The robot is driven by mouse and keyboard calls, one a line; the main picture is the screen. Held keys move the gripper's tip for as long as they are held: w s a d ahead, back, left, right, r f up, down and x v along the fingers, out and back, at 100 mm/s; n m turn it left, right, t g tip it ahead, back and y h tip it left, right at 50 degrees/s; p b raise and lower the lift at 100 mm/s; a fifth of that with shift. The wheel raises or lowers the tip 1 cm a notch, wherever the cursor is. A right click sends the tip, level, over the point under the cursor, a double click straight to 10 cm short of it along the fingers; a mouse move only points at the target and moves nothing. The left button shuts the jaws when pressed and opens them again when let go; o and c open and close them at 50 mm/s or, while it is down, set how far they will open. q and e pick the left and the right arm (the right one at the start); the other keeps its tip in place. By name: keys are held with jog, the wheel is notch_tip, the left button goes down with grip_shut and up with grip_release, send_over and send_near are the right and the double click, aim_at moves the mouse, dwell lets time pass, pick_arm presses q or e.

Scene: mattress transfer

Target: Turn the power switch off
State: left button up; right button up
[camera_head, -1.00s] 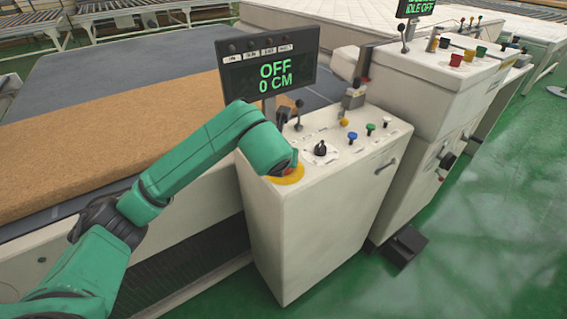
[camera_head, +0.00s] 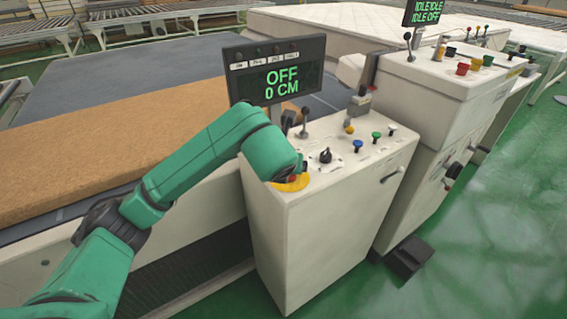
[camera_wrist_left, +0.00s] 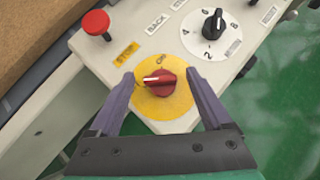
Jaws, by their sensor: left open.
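The power switch (camera_wrist_left: 160,82) is a red rotary knob on a round yellow plate (camera_wrist_left: 165,105) at the corner of the control box, seen in the left wrist view. Its white pointer mark faces left, and an "ON" label partly shows above it. My left gripper (camera_wrist_left: 158,84) is open, with one finger on each side of the knob. I cannot tell whether the fingers touch it. In the head view my left arm (camera_head: 225,150) covers the knob, and only part of the yellow plate (camera_head: 292,183) shows. The display (camera_head: 275,70) reads "OFF" and "0 CM". My right gripper is not in view.
A red mushroom button (camera_wrist_left: 95,22) and a black numbered dial (camera_wrist_left: 214,22) sit near the switch. Blue, green and white buttons and levers stand on the control box (camera_head: 340,200). A second console (camera_head: 440,75) stands behind it. A brown mattress layer (camera_head: 100,150) lies left.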

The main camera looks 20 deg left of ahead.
pick_arm(q)
jog(key=v, duration=1.3)
jog(key=shift+b, duration=0.3)
